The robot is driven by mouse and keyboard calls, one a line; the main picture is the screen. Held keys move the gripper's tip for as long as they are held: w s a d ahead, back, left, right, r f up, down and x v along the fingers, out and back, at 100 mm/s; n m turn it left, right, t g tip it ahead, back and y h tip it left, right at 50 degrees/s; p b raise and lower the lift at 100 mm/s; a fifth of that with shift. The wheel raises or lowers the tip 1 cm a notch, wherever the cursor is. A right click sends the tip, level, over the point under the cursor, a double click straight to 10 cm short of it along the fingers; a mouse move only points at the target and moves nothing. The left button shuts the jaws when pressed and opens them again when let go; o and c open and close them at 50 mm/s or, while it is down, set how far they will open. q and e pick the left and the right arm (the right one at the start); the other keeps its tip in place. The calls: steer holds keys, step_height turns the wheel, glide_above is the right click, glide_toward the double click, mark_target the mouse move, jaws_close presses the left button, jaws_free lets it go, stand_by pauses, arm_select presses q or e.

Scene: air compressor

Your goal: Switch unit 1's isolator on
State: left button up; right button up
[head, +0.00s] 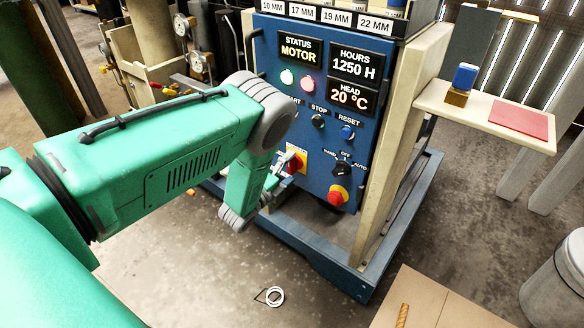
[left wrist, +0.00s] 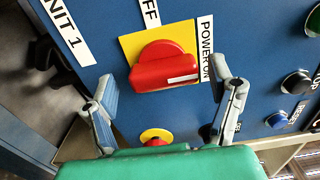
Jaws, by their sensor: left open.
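Unit 1's isolator is a red rotary handle on a yellow plate, set in the blue panel; in the left wrist view the handle (left wrist: 165,70) lies roughly across the picture, with a white bar near its right end. A partly cut-off label reading "FF" is above it and a "POWER ON" label (left wrist: 206,62) is to its right. In the head view the isolator (head: 297,161) is partly hidden by my left gripper (head: 279,176). My left gripper (left wrist: 170,92) is open, its fingers apart on either side of the handle's lower side, with no clear contact. My right gripper is out of view.
The blue panel (head: 318,150) carries start, stop and reset buttons, a selector (head: 343,168) and a red emergency stop (head: 336,197). The emergency stop (left wrist: 156,138) also shows between my fingers. A "UNIT 1" label (left wrist: 70,30) is at upper left. A side shelf (head: 480,115) sticks out right.

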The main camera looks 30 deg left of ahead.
arm_select(q)
steer(key=s, duration=1.1)
steer(key=shift+a, duration=0.35)
steer(key=shift+f, duration=0.1)
steer(key=s+d+n+g+p, duration=0.3)
steer(key=s+d+n+g, duration=0.2)
steer(key=s, duration=0.9)
steer(key=s+d+n+g+y+p, duration=0.1)
steer(key=s+d+n+g+p, duration=0.2)
steer(key=s+n+g, duration=0.9)
steer(key=shift+s+d+r+n, duration=0.2)
steer(key=shift+s+d+n, duration=0.5)
steer(key=shift+s+d, duration=0.25)
steer(key=shift+w, duration=0.15)
